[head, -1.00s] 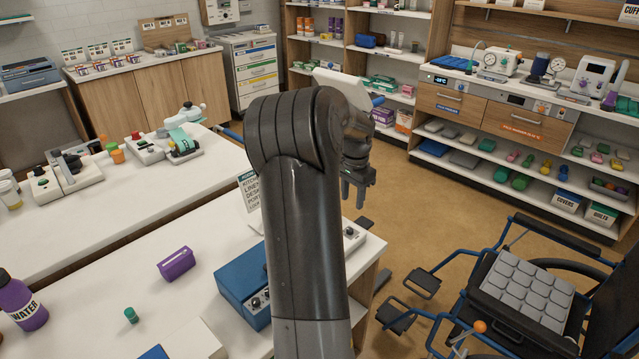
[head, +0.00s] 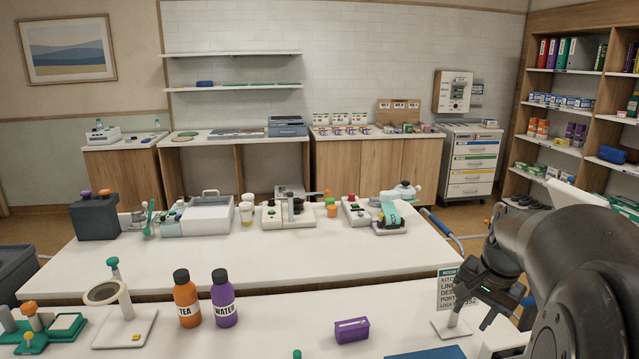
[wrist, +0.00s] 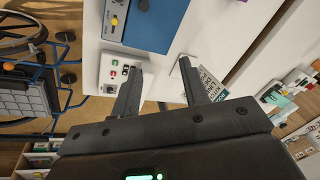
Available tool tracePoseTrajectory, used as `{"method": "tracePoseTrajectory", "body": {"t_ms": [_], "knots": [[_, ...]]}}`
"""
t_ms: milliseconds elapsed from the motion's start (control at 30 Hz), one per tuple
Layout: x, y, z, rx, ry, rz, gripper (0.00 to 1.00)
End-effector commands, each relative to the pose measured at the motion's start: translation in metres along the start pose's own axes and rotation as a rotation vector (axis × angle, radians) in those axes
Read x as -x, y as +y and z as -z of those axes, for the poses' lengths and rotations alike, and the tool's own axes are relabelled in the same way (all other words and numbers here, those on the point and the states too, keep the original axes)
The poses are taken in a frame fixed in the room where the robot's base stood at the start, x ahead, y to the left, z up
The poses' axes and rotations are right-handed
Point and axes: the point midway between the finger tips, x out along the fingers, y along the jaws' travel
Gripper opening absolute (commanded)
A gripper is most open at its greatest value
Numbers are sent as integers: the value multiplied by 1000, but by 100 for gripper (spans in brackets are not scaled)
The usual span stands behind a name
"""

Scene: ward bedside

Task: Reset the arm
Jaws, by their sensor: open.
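My gripper (head: 487,296) is at the right of the head view, at the end of my dark arm, near the right end of the front white table (head: 270,317). In the wrist view its two fingers (wrist: 160,82) are spread apart with nothing between them. The fingers point toward the table's edge, with a blue box (wrist: 150,22) and a small white switch panel (wrist: 113,72) beyond them. A standing sign (head: 449,290) is close beside my gripper in the head view; whether they touch I cannot tell.
On the front table stand an orange TEA bottle (head: 186,298), a purple WATER bottle (head: 223,298), a purple box (head: 351,330) and a magnifier stand (head: 124,316). A second table (head: 290,257) behind holds several devices. A wheelchair (wrist: 25,85) shows in the wrist view.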

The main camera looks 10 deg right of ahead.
Motion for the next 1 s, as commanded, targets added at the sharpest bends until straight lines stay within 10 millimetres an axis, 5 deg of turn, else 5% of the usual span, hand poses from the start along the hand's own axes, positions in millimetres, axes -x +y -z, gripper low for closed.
{"method": "tracePoseTrajectory", "body": {"t_ms": [300,600,800,1000], "knots": [[35,-41,-120,412,78,75,41],[45,-39,-220,779,186,103,41],[43,-31,-252,917,239,104,41],[42,-28,-260,951,252,102,41]]}}
